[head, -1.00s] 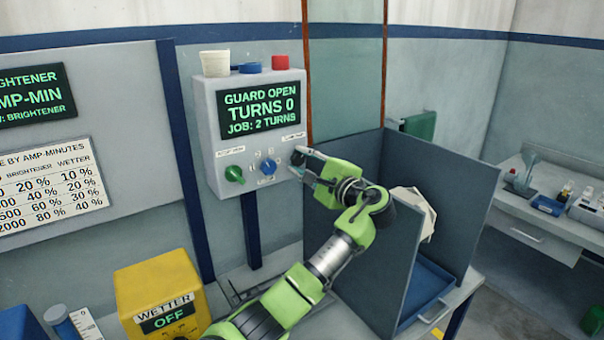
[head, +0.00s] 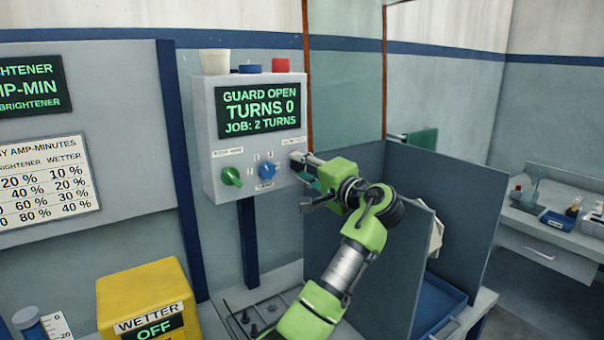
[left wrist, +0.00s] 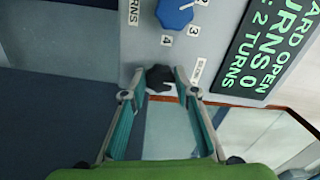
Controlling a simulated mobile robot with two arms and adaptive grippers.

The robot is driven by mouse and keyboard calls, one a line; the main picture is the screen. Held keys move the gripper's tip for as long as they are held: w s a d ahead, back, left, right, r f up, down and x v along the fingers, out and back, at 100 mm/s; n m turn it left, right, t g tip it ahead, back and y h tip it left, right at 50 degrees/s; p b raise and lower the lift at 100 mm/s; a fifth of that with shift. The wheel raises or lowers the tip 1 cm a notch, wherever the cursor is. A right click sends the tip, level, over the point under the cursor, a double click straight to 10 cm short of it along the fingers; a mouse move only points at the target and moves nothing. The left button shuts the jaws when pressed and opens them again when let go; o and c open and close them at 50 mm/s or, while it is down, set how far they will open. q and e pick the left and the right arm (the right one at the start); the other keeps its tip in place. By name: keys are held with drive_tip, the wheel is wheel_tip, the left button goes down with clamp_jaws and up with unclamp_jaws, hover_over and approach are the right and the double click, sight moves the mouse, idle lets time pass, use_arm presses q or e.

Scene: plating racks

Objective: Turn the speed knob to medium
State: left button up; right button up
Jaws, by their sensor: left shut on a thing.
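Below the screen are a green knob (head: 231,176) at left and a blue numbered knob (head: 267,171) in the middle. A black knob (left wrist: 160,80) sits at the right end of the row; my gripper largely hides it in the head view. My left gripper (head: 300,169) is at that right end, and in the left wrist view its fingers (left wrist: 160,74) are shut around the black knob. My right gripper is out of view.
A white cup (head: 214,62), a blue button (head: 249,69) and a red button (head: 280,65) are on the box top. A grey-walled enclosure (head: 473,205) with a blue tray stands right of my arm. A yellow WETTER box (head: 140,284) is below left.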

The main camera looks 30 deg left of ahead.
use_arm(q)
drive_tip(key=shift+f, duration=0.15)
drive_tip(key=o, duration=1.1)
drive_tip(key=shift+d, duration=0.1)
drive_tip(key=v, duration=1.2)
drive_tip(key=shift+s, duration=0.1)
